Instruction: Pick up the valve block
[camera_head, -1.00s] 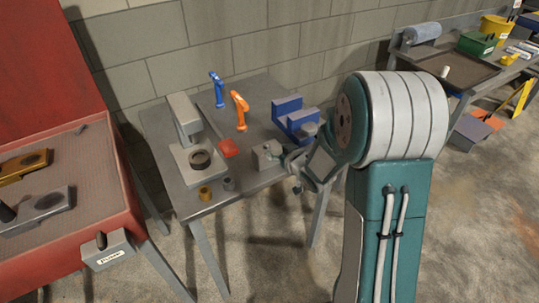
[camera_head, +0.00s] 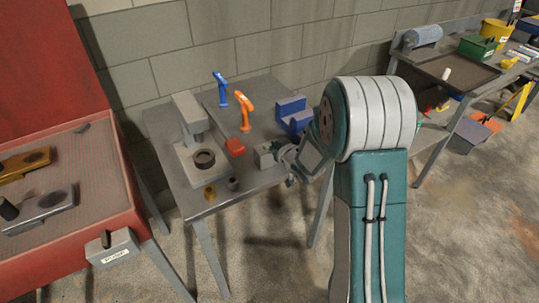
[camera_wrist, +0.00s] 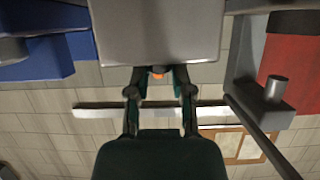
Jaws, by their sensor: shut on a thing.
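The valve block (camera_head: 264,155) is a small grey block at the near right edge of the grey worktable. My gripper (camera_head: 278,157) reaches it from the right and is shut on it. In the wrist view the grey block (camera_wrist: 157,28) fills the top middle, and the two dark fingers of my gripper (camera_wrist: 160,74) meet its near edge. The fingertips are partly hidden against the block. I cannot tell whether the block touches the tabletop or is just above it.
A blue stand (camera_head: 293,112) is close behind the block. A red bench (camera_head: 60,245) is at left.

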